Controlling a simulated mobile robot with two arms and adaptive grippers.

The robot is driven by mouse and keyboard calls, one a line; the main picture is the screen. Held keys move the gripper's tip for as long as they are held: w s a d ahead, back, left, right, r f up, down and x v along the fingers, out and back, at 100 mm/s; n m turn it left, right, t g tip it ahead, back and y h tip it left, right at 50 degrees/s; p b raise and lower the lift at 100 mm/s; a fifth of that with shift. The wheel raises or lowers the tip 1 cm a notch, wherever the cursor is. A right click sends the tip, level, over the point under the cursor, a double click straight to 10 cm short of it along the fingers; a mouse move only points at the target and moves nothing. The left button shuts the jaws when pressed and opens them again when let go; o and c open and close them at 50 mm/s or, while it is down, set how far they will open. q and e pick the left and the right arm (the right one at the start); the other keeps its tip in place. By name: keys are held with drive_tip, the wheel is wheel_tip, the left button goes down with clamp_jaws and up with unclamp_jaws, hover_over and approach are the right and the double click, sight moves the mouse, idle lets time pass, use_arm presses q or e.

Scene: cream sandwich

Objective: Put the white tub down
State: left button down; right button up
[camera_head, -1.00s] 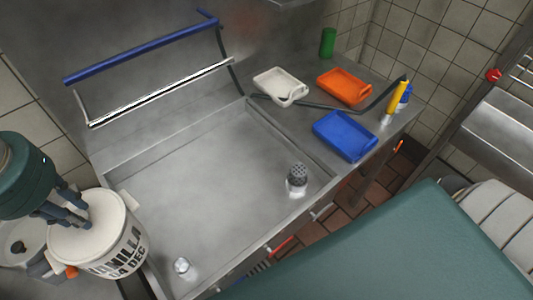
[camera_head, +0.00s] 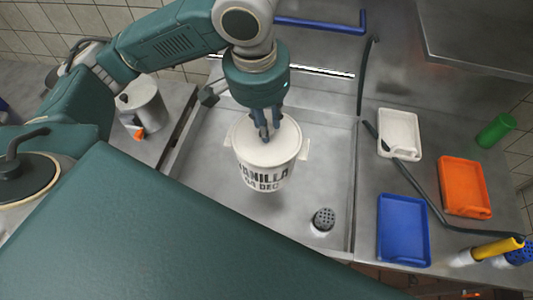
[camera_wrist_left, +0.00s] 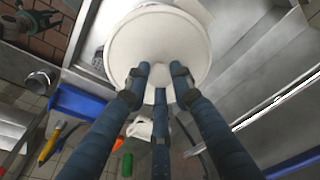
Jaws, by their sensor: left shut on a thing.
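The white tub (camera_head: 266,165) has dark "VANILLA" lettering on its side and hangs upright over the sink basin in the head view. My left gripper (camera_head: 265,135) comes down from above and is shut on the top of the tub. In the left wrist view, the fingers (camera_wrist_left: 158,85) reach onto the tub's round white lid (camera_wrist_left: 155,45). The exact grip point is partly hidden by the fingers. How far the tub's base is above the basin floor I cannot tell. My right gripper does not show.
The steel sink basin (camera_head: 205,165) has a perforated drain piece (camera_head: 323,219) at its front right. The right counter bears a white tray (camera_head: 399,133), an orange tray (camera_head: 464,187), a blue tray (camera_head: 403,228) and a green cylinder (camera_head: 495,131). A metal container (camera_head: 146,104) stands on the left counter.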

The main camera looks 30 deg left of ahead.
sight(263, 180)
use_arm(q)
wheel_tip(263, 180, down, 12)
drive_tip(key=shift+a+f, duration=0.1)
drive_tip(key=shift+f, duration=0.05)
idle(0.3)
drive_tip(key=c, duration=1.9)
unclamp_jaws()
drive_tip(key=shift+f, duration=0.15)
drive_tip(key=o, duration=0.4)
